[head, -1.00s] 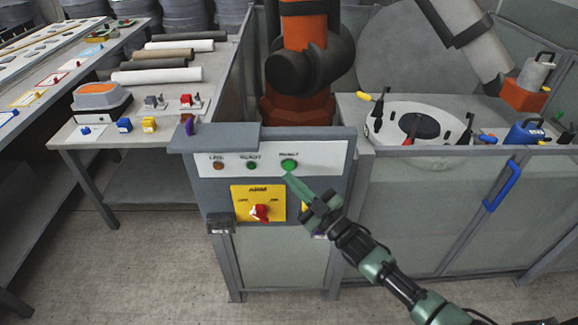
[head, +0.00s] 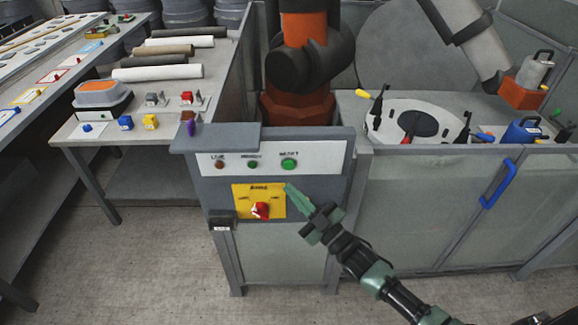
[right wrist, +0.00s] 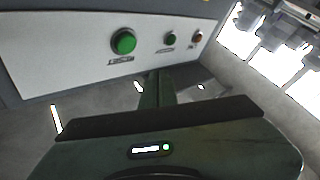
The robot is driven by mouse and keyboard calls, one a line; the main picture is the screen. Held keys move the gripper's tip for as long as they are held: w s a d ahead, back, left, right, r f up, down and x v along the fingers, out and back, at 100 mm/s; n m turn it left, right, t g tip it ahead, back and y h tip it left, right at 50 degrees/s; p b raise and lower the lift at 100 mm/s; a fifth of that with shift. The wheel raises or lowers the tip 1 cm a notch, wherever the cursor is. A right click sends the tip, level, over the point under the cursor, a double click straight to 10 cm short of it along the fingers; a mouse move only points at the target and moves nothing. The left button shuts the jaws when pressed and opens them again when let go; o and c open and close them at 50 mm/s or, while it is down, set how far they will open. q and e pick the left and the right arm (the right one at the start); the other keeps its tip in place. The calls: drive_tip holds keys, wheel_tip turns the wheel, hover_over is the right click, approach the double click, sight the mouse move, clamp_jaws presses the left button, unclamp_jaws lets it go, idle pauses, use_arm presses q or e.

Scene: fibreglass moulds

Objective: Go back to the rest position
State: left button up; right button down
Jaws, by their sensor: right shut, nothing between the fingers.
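My right gripper (head: 290,190) is shut and empty in front of the grey control cabinet (head: 215,188), its tip over the right edge of the yellow plate (head: 270,190) in the head view. The green button (head: 288,164) is above the tip, on the white panel strip (head: 325,158); a gap shows between them. The red rotary switch (head: 260,210) sits on the yellow plate, left of the gripper. In the right wrist view the shut fingers (right wrist: 156,78) point toward the panel, below the large green button (right wrist: 124,42). My left gripper is not in view.
A fenced cell with an orange robot arm (head: 306,60) stands behind the cabinet. A blue handle (head: 501,184) is on the fence at right. A table with rolls (head: 160,73) and small blocks stands at left. The floor (head: 150,260) before the cabinet is clear.

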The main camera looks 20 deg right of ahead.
drive_tip(key=s+d+f+m+g+h+b, duration=0.1)
drive_tip(key=s+d+f+m+g+h, duration=0.2)
drive_tip(key=f, duration=0.9)
drive_tip(key=s+d+f+m+g+h, duration=0.15)
drive_tip(key=s+f, duration=0.45)
drive_tip(key=f, duration=0.7)
drive_tip(key=s+d+f+m+g+h+b, duration=0.1)
drive_tip(key=s+d+f+g+h, duration=0.2)
drive_tip(key=f, duration=0.9)
use_arm(q)
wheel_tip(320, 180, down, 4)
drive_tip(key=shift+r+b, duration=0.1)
drive_tip(key=shift+b, duration=0.8)
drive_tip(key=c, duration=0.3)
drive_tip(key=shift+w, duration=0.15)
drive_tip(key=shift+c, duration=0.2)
use_arm(e)
drive_tip(key=s+f+m+g, duration=0.1)
drive_tip(key=s+f+g, duration=0.2)
drive_tip(key=s, duration=0.9)
drive_tip(key=s+a+f+m+g+h, duration=0.1)
drive_tip(key=s+f+g, duration=0.3)
drive_tip(key=s+f, duration=0.6)
drive_tip(key=s+f+m+g+h, duration=0.1)
drive_tip(key=s+f+g, duration=0.2)
drive_tip(key=s+f, duration=0.4)
drive_tip(key=s, duration=0.8)
drive_tip(key=shift+a, duration=0.2)
